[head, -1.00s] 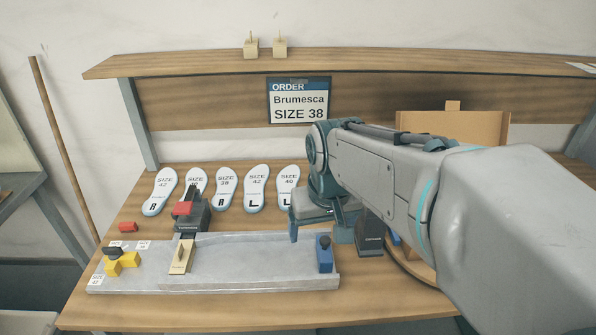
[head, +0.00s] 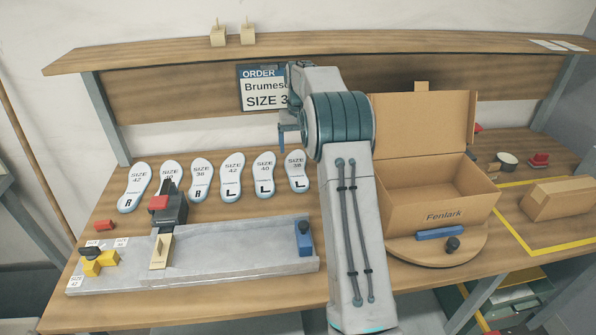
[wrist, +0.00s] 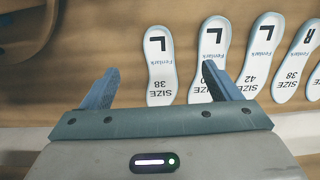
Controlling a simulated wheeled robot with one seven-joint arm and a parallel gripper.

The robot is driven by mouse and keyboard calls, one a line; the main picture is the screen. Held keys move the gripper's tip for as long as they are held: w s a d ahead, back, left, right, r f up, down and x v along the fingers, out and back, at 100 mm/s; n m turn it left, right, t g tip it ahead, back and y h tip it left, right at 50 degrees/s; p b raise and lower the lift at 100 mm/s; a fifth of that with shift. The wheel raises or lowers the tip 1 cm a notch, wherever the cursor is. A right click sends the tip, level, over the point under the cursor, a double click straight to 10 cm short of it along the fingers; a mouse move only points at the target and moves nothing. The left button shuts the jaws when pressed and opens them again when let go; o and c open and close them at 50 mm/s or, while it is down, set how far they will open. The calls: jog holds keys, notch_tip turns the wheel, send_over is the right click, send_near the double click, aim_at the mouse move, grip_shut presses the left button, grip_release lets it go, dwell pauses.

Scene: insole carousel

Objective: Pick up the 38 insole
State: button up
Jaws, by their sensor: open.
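Two insoles read SIZE 38. The left-foot one, marked L (head: 297,172), is rightmost in the row; the right-foot one, marked R (head: 201,181), is third from the left. In the wrist view the 38 L insole (wrist: 161,62) appears between my fingers, and the 38 R insole (wrist: 294,65) lies further right. My gripper (wrist: 161,73) is open and empty, above the bench. Its right finger covers part of the 40 L insole (wrist: 212,40). In the head view my arm hides much of the gripper.
Other insoles, such as 42 L (head: 232,177), lie close alongside. A metal fixture (head: 220,265) with a dark clamp (head: 173,207) stands in front. An open box (head: 440,200) marked Fenlark stands right of my arm. The order sign (head: 262,88) hangs behind, partly covered.

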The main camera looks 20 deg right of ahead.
jog(key=w+d+f, duration=0.1)
jog(key=w+f, duration=0.1)
jog(key=p, duration=0.1)
send_over(300, 184)
jog(key=s, duration=0.1)
notch_tip(300, 184, down, 9)
jog(key=shift+r, duration=0.1)
jog(key=shift+w+f+p, duration=0.2)
jog(key=shift+f+p, duration=0.4)
jog(key=shift+f, duration=0.75)
jog(key=shift+w+f+p, duration=0.2)
jog(key=shift+f+p, duration=0.35)
jog(key=shift+f, duration=0.75)
jog(key=shift+a, duration=0.1)
jog(key=c, duration=1.1)
